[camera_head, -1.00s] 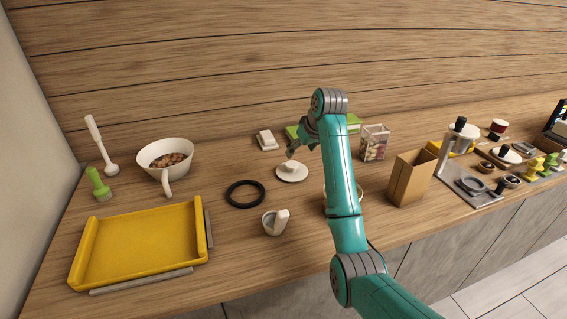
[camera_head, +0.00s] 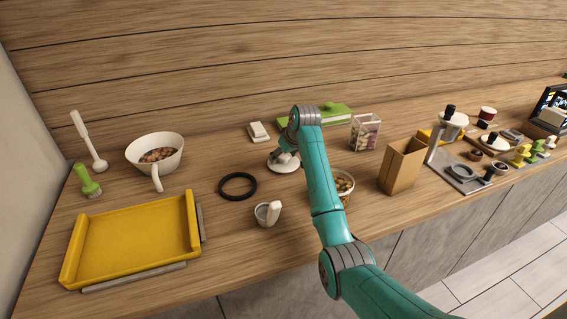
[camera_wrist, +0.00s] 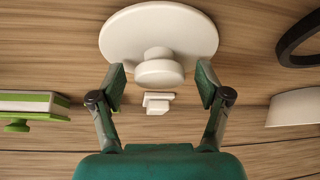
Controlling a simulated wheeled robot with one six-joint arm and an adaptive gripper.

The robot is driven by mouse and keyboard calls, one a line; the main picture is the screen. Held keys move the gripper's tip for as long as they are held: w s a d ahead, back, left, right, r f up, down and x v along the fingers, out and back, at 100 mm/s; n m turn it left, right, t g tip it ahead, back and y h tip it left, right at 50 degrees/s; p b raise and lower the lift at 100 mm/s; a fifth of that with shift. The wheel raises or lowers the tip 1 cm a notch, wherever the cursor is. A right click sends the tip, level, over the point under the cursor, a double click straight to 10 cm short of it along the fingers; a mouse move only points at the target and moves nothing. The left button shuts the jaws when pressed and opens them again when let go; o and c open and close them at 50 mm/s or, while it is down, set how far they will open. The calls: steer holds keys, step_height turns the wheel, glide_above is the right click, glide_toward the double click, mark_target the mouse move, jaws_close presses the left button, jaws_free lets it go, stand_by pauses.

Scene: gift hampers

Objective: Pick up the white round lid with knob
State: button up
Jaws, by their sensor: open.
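The white round lid with a knob (camera_head: 283,166) lies on the wooden counter near its middle. In the wrist view the lid (camera_wrist: 158,28) is a wide white disc, with its round knob (camera_wrist: 160,70) pointing towards me. My gripper (camera_head: 285,155) is over the lid, partly covering it in the head view. In the wrist view my gripper (camera_wrist: 161,85) is open, with one finger on each side of the knob and visible gaps between. Nothing is held.
A small white block (camera_head: 258,132) lies behind the lid. A black ring (camera_head: 238,186) lies to its left and a grey-white cup (camera_head: 268,213) in front. A bowl of nuts (camera_head: 343,184) is beside my arm.

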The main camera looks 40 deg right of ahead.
steer(key=shift+w+f, duration=0.1)
steer(key=shift+f, duration=0.05)
steer(key=c, duration=1.1)
steer(key=shift+o, duration=0.2)
